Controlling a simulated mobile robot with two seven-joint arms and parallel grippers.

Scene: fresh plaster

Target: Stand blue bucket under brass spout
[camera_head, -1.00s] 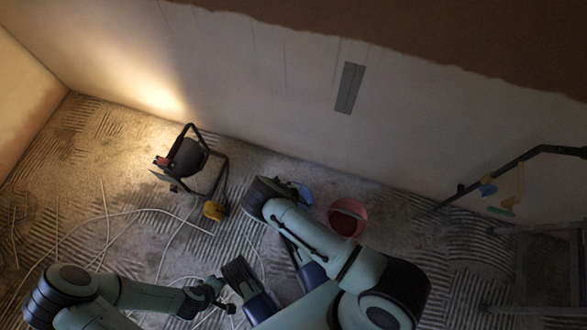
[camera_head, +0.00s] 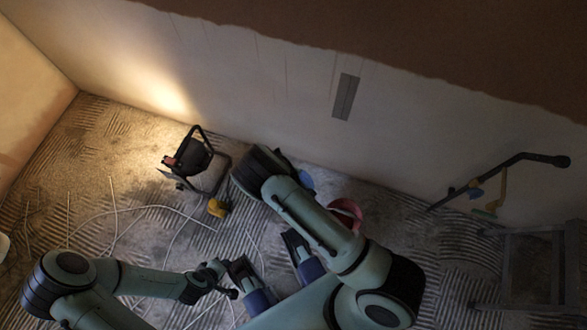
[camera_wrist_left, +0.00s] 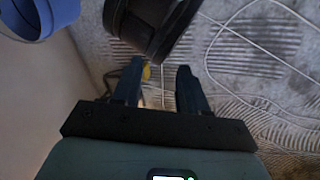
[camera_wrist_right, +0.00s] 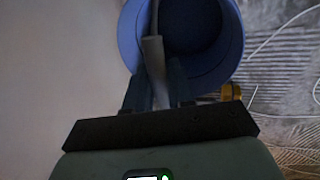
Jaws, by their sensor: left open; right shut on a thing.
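The blue bucket (camera_wrist_right: 235,35) fills the top of the right wrist view. My right gripper (camera_wrist_right: 157,72) is shut on its grey handle (camera_wrist_right: 153,48). In the head view only a small part of the bucket (camera_head: 306,180) shows behind my right arm, near the wall. The bucket (camera_wrist_left: 30,28) also shows at the top left of the left wrist view. My left gripper (camera_wrist_left: 158,66) is open and empty, apart from the bucket. A dark part of my right arm lies beyond its fingers.
A black tubular frame with a dark body (camera_head: 197,158) stands left of my right arm. A yellow object (camera_head: 217,208) lies below it. A pink bucket (camera_head: 346,210) is partly hidden by my right arm. A grey stool (camera_head: 535,255) stands right. Pale cables cross the left floor.

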